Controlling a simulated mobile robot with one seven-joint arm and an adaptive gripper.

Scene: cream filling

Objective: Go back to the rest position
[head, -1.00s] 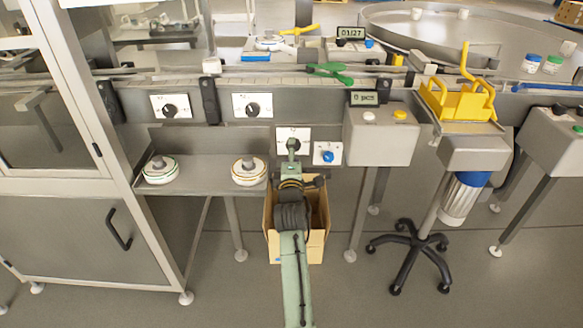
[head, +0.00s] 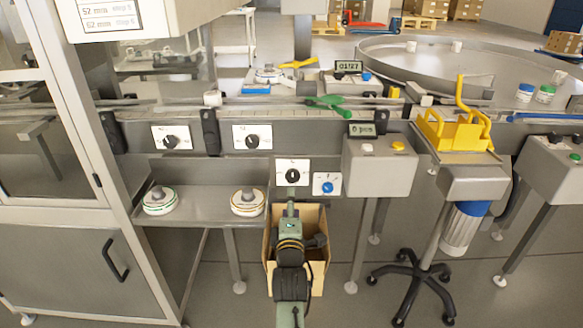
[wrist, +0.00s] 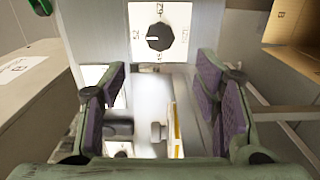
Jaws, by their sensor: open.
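My gripper (wrist: 165,115) is open in the wrist view, its two purple-padded fingers apart with nothing held between them. Beyond the fingers is a white panel with a black dial (wrist: 159,37). In the head view my green arm reaches up from the bottom centre, and the gripper (head: 291,192) is just below the panel with the black dial (head: 292,175). The fingers are too small to make out there. The gripper appears apart from the dial. A panel with a blue knob (head: 327,188) is just to the right.
A cardboard box (head: 312,219) stands behind and below my arm. A shelf (head: 198,205) with two round white parts is at left. A grey control box (head: 378,175) is at right, beside a yellow holder (head: 455,131) on a wheeled stand. Open floor lies in front.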

